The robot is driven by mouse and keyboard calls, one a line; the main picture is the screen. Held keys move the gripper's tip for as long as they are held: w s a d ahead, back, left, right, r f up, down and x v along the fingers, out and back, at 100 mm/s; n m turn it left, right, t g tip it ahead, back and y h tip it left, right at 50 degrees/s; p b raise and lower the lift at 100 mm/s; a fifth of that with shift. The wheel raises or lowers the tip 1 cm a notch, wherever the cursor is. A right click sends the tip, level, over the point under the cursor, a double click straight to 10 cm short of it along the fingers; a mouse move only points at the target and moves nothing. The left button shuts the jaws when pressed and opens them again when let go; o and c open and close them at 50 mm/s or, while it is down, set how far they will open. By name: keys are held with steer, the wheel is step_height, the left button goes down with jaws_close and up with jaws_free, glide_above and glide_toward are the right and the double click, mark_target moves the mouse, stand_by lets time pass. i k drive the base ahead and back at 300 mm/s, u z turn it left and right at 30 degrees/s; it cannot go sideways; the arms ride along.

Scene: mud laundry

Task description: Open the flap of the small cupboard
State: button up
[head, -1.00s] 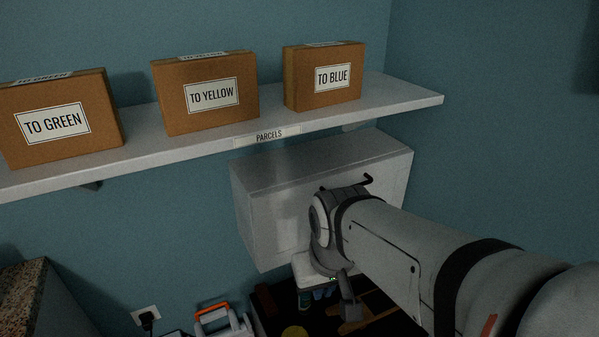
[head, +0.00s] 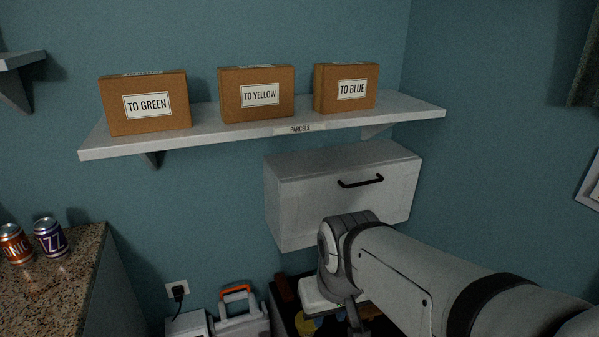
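The small cupboard (head: 300,205) is a white box on the blue wall, under the parcel shelf. Its front flap looks closed and carries a dark bar handle (head: 360,182) near its upper edge. My arm reaches in from the lower right, and its wrist covers the lower middle of the flap. My gripper is below the cupboard's lower edge and mostly hidden behind my wrist; only a dark part (head: 354,315) near it shows. I cannot tell whether its fingers are open or shut. Nothing of mine visibly touches the handle.
Above the cupboard, a white shelf (head: 215,132) bears boxes marked TO GREEN (head: 150,118), TO YELLOW (head: 240,108) and TO BLUE (head: 330,98). A granite counter (head: 50,290) with cans stands at the left. A toolbox (head: 240,312) and other items lie below. The right wall is near the cupboard.

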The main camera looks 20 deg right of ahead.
mark_target(387, 190)
steer(key=u, duration=0.9)
steer(key=k, duration=1)
steer(key=z, duration=0.65)
steer(key=i, duration=1)
steer(key=z, duration=0.1)
